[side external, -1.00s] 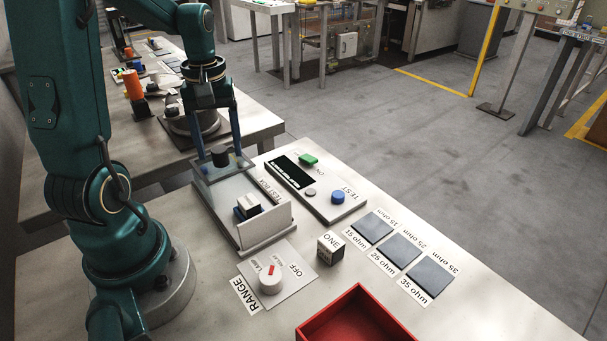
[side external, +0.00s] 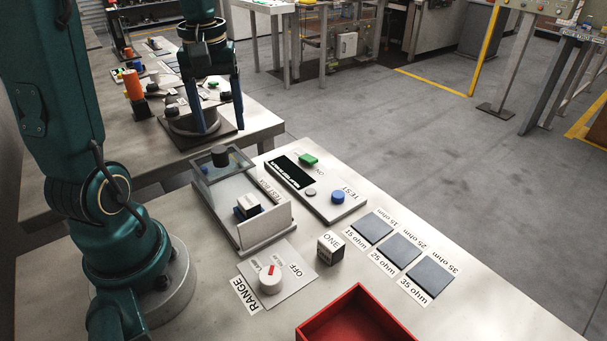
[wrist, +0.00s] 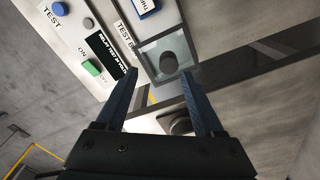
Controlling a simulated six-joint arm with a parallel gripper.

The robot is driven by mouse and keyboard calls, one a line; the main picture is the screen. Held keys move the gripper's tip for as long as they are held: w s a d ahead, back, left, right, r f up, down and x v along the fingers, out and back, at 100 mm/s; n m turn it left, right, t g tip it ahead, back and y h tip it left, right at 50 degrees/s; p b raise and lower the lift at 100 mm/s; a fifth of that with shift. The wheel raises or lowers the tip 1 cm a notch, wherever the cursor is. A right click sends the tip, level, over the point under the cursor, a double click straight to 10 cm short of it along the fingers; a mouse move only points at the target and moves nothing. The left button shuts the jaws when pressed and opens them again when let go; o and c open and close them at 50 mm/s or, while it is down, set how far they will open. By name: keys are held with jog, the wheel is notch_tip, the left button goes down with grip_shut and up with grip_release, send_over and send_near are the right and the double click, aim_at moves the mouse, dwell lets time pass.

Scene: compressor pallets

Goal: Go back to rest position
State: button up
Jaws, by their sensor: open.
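My gripper (side external: 217,130) is open and empty in the side view, raised above and beyond the far end of the test box (side external: 265,228). In the wrist view its two blue fingers (wrist: 170,95) are spread apart with nothing between them. The test box has a clear lid (side external: 208,172) with a black knob (side external: 220,156) at its far end; the knob also shows in the wrist view (wrist: 169,63), beyond the fingertips and apart from them. A small labelled block (side external: 248,204) sits in the open near part of the box.
A panel (side external: 322,208) with a display, green switch and blue TEST button (side external: 338,197) is right of the box. A RANGE dial (side external: 270,281), a cube (side external: 330,248), three dark ohm pads (side external: 400,249) and a red bin (side external: 352,300) are nearer. A second table (side external: 60,190) stands behind.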

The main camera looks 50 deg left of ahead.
jog(key=s+d+m+t, duration=0.2)
jog(key=d+m, duration=0.4)
jog(key=d, duration=0.2)
jog(key=s+d+r+m+t, duration=0.1)
jog(key=s+d+m+t, duration=0.2)
jog(key=d+m, duration=0.3)
jog(key=shift+d, duration=0.85)
